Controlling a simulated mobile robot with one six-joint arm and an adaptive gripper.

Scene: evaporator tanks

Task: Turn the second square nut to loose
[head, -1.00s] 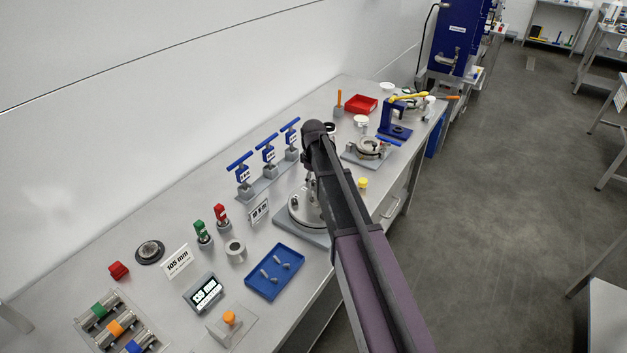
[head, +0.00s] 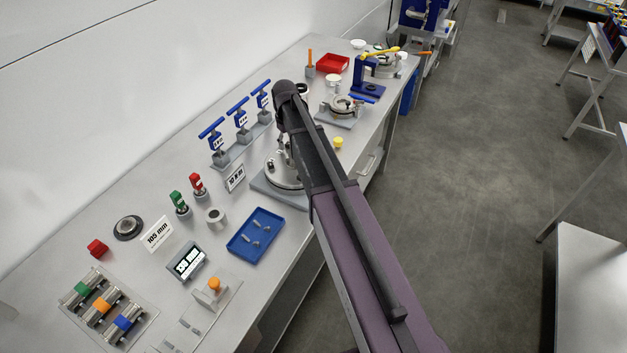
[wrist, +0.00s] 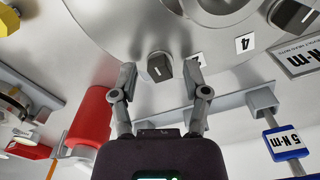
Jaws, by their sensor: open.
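In the wrist view a dark square nut (wrist: 160,67) with a white line on its face sits on a round steel flange (wrist: 120,28). My gripper (wrist: 160,75) is open, its two fingertips on either side of this nut, with gaps visible. A number label beside the right fingertip is partly hidden. A label "4" (wrist: 244,43) lies further right, and another dark square nut (wrist: 291,16) with a white line is at the upper right. In the head view the flange (head: 275,178) sits on a grey base, partly covered by my arm; my gripper is mostly hidden there.
A rack of blue T-handled tools (head: 240,118) stands behind the flange. A sign (head: 235,178), a blue tray (head: 256,231) with small parts and a display (head: 187,261) are nearer. A red cylinder (wrist: 91,118) is left of my gripper in the wrist view.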

